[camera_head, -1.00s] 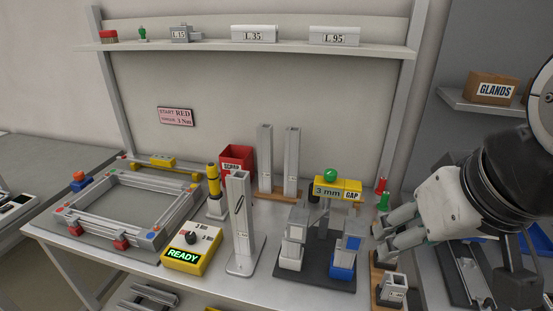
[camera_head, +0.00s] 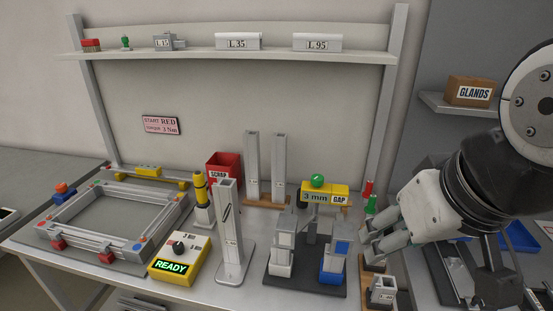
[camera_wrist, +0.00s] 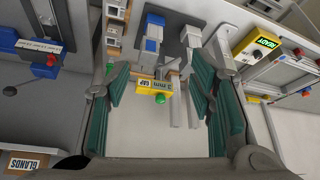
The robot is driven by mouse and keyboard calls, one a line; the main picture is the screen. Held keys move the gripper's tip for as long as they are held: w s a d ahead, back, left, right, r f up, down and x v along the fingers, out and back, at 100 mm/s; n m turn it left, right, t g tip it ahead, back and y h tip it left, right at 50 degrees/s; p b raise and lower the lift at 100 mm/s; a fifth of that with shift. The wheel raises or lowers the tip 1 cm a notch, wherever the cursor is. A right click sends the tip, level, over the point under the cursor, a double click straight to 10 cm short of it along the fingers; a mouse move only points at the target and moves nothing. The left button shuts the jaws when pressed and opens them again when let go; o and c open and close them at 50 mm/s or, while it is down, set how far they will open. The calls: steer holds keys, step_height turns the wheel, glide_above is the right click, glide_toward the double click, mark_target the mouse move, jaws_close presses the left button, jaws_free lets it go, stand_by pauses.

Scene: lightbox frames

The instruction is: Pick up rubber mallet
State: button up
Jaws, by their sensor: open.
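I cannot make out a rubber mallet for certain in either view. My gripper (camera_head: 376,240) is at the right of the bench in the head view, beside the red and green cones (camera_head: 369,200) and above a wooden strip with small blocks (camera_head: 382,292). In the wrist view my gripper (camera_wrist: 158,88) has its green-padded fingers wide apart, with nothing held between them. The yellow 3 mm GAP block (camera_wrist: 153,86) with its green knob shows beyond and between the fingers. My arm hides part of the bench's right side.
Upright metal profiles (camera_head: 229,235), a yellow READY box (camera_head: 178,257), a red scrap bin (camera_head: 222,168) and a rectangular frame (camera_head: 60,240) crowd the bench. A dark stand (camera_head: 305,280) holds blue and grey blocks. A GLANDS box (camera_head: 470,91) sits on the right shelf.

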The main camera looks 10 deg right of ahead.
steer(key=shift+w, duration=0.1)
steer(key=shift+c, duration=1)
steer(key=w+d+f+m+g+b, duration=0.15)
steer(key=w+m+b, duration=0.3)
steer(key=w, duration=0.95)
steer(key=w+d+f+m+g+b, duration=0.15)
steer(key=w+m+b, duration=0.35)
steer(key=w, duration=1)
steer(key=w+d+f+m+g+b, duration=0.1)
steer(key=w+d+f+m+b, duration=0.2)
steer(key=w, duration=0.4)
steer(key=w+d+f+m+b, duration=0.1)
steer(key=w+f+m, duration=0.3)
steer(key=w+f, duration=0.2)
steer(key=w+d+f+m+g+b, duration=0.1)
steer(key=w+f+m+b, duration=0.15)
steer(key=w+f, duration=0.3)
steer(key=w+d+f+m+b, duration=0.1)
steer(key=w+d+f+m, duration=0.15)
steer(key=w+f, duration=0.3)
steer(key=f, duration=0.9)
steer(key=s+a+f, duration=0.1)
steer(key=f, duration=0.4)
steer(key=shift+f, duration=0.2)
steer(key=shift+w, duration=0.1)
jaws_close()
